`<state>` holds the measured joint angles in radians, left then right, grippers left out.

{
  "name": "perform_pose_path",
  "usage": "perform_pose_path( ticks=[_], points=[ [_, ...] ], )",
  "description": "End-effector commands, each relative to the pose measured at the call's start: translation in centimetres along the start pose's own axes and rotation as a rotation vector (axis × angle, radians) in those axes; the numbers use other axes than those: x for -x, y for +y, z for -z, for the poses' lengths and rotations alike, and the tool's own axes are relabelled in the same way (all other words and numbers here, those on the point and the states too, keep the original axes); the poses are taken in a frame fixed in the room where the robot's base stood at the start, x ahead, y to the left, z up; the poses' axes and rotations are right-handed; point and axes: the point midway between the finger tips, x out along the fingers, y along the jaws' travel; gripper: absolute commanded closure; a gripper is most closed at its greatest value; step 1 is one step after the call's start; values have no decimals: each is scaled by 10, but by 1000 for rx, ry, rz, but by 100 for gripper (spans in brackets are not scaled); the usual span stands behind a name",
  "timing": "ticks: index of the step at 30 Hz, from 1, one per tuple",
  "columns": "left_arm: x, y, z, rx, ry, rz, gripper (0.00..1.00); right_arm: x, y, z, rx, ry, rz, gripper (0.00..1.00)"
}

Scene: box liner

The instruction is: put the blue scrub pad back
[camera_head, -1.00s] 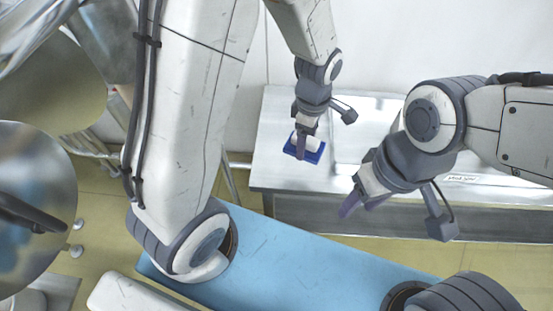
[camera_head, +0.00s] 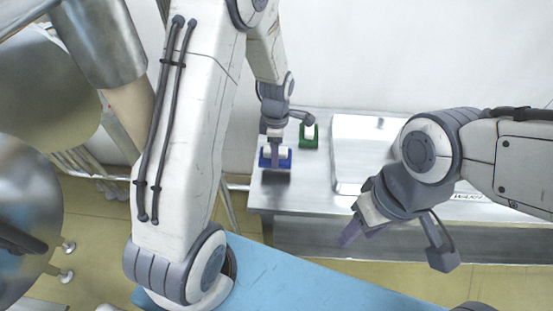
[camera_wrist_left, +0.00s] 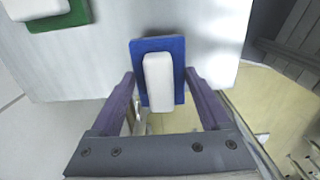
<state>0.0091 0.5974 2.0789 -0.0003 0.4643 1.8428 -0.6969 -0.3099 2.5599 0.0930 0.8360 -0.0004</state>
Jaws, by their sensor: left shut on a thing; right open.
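The blue scrub pad (camera_head: 284,163) has a white block-shaped handle and is at the left end of the metal table (camera_head: 290,199). My left gripper (camera_head: 276,154) is shut on it. In the left wrist view the pad (camera_wrist_left: 179,75) sits between the two purple fingers of the gripper (camera_wrist_left: 163,95), white handle facing the camera. I cannot tell whether the pad touches the tabletop or is just above it. My right gripper (camera_head: 358,229) is open and empty, in front of the table's front edge.
A green pad (camera_head: 309,142) with a white handle lies on the table behind and right of the blue pad; it also shows in the left wrist view (camera_wrist_left: 73,15). A pale flat panel or tray (camera_head: 358,150) covers the table to the right. A white wall stands behind.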

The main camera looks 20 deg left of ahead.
Motion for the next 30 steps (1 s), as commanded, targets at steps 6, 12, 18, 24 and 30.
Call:
perform_pose_path(
  ticks=[6, 12, 18, 24, 30],
  points=[
    [-30, -1, 1, -1, 1, 5, 72, -1, 0, 0, 0, 0, 0, 50],
    [-40, 0, 0, -1, 0, 1, 72, -1, 0, 0, 0, 0, 0, 50],
    [-41, 0, 0, -1, 0, 1, 72, -1, 0, 0, 0, 0, 0, 50],
    [-43, 0, 0, -1, 0, 1, 0, -2, 0, 0, 0, 0, 0, 50],
    [-43, 0, 0, -1, 0, 1, 0, -2, 0, 0, 0, 0, 0, 50]
  ],
)
